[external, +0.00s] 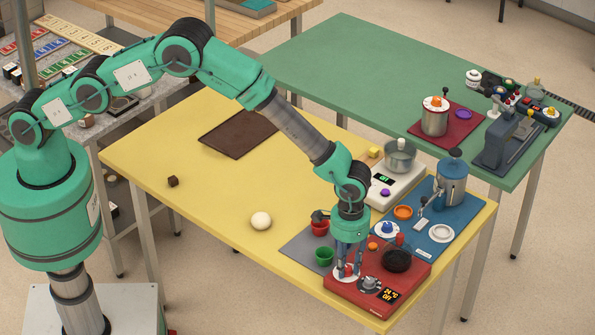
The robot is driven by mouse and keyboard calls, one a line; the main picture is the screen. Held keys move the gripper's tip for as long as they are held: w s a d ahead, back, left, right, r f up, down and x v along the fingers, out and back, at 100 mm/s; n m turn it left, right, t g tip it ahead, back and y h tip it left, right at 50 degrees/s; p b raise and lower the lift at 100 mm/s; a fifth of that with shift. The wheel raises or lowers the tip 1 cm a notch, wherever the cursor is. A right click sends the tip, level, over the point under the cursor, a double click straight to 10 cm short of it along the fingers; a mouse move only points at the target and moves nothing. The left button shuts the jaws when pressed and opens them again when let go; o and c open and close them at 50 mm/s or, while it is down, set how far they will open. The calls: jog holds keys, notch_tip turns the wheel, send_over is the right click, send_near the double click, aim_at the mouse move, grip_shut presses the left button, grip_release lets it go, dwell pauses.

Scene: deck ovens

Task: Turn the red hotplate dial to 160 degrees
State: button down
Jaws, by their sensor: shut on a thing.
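The red hotplate (345,289) lies at the front right corner of the yellow table. Its display (390,294) reads 24 °C and OFF. A white round dial plate (341,274) with something red at its middle sits at its left end. My gripper (347,269) points straight down there, its fingers closed around the red dial, which they mostly hide. The dial's angle cannot be read. A grey knob (370,283) on a dark round base stands just right of my fingers, apart from them.
A black pan (397,261) sits on the hotplate's back. Red (319,228) and green (323,256) cups stand close left on a grey mat. The yellow table's left is mostly clear.

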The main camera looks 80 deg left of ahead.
aim_at(347, 267)
jog(key=m+b, duration=0.1)
jog(key=m, duration=0.5)
jog(key=shift+b, duration=0.3)
dwell(0.4)
jog(key=c, duration=1.4)
grip_release()
jog(key=shift+r, duration=0.1)
notch_tip(347, 267, up, 12)
